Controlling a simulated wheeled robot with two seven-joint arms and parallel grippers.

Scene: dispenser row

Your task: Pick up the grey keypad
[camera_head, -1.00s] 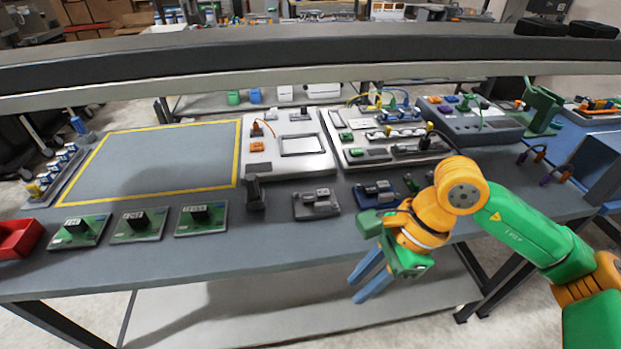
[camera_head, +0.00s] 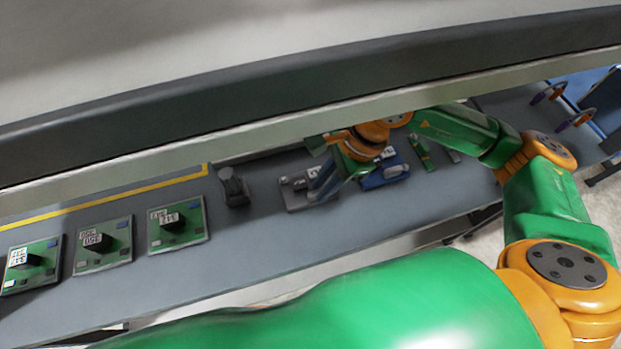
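The grey keypad (camera_head: 294,196) lies on the grey workbench, near its front edge. My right gripper (camera_head: 323,188) reaches in from the right, and its blue-grey fingers point down over the right part of the keypad. The fingers hide that part, and I cannot tell whether they touch it or how wide they are apart. A blue device (camera_head: 384,177) lies just right of the gripper. My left gripper is not in view.
Several green boards with black blocks, such as this one (camera_head: 177,226), lie left on the bench. A small dark holder (camera_head: 233,188) stands left of the keypad. A long dark beam (camera_head: 250,105) hides the bench's back. Small green and grey pieces (camera_head: 424,153) lie right.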

